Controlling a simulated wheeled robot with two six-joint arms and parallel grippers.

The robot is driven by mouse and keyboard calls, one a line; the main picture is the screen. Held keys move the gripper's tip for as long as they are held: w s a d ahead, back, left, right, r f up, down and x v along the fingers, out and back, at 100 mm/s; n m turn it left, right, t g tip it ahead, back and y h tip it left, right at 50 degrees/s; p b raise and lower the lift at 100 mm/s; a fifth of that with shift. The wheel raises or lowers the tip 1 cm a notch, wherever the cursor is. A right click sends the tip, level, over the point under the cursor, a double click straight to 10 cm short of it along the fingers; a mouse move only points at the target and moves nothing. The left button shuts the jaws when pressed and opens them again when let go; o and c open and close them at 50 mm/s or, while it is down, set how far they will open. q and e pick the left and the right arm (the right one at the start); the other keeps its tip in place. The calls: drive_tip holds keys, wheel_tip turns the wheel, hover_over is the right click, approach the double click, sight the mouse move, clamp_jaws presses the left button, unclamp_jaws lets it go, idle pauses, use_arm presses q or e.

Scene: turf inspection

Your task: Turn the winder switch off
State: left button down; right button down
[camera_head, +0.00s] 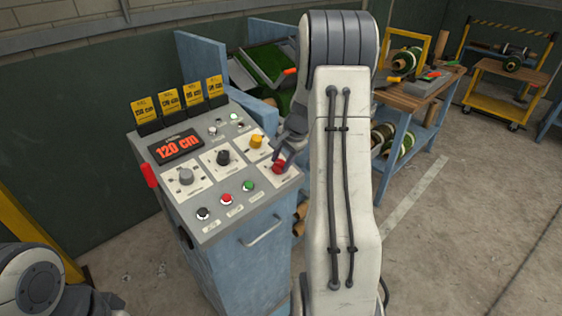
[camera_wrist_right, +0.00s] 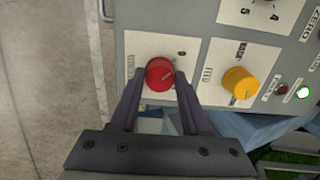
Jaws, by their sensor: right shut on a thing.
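A grey control console (camera_head: 243,205) on a blue cabinet stands left of centre in the head view. A red rotary knob (camera_head: 278,167) sits at its right edge; it also shows in the right wrist view (camera_wrist_right: 159,73) on a white plate. A light mark slants across its face. The labels are too small to tell which knob is the winder switch. My right gripper (camera_head: 284,157) is shut on the red knob, one finger on each side, as the right wrist view (camera_wrist_right: 160,82) shows. My left gripper is out of view; only part of that arm shows at lower left.
A yellow knob (camera_head: 256,141) is beside the red one; it shows in the wrist view (camera_wrist_right: 240,83). Black (camera_head: 223,157) and grey (camera_head: 186,176) knobs, push buttons and a "120 cm" display (camera_head: 175,147) share the panel. A workbench (camera_head: 415,97) stands behind right. Floor at right is clear.

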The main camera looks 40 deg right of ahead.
drive_tip(key=shift+c, duration=1.9)
unclamp_jaws()
drive_tip(key=v, duration=1)
drive_tip(key=shift+r+b, duration=0.25)
drive_tip(key=shift+b, duration=0.1)
drive_tip(key=s+a+n+g+y, duration=0.15)
drive_tip(key=a+n, duration=0.35)
drive_tip(key=a, duration=0.8)
drive_tip(key=s+a+n+g, duration=0.15)
drive_tip(key=a+n, duration=0.45)
drive_tip(key=a, duration=0.7)
drive_tip(key=s+a+f+n, duration=0.1)
drive_tip(key=s+a+n, duration=0.5)
drive_tip(key=s, duration=0.4)
drive_tip(key=s+a+f+n+g+h, duration=0.1)
drive_tip(key=s+a+f+n, duration=0.1)
drive_tip(key=s+a+n, duration=0.5)
drive_tip(key=s, duration=0.3)
drive_tip(key=shift+s+f, duration=0.2)
drive_tip(key=shift+s, duration=0.2)
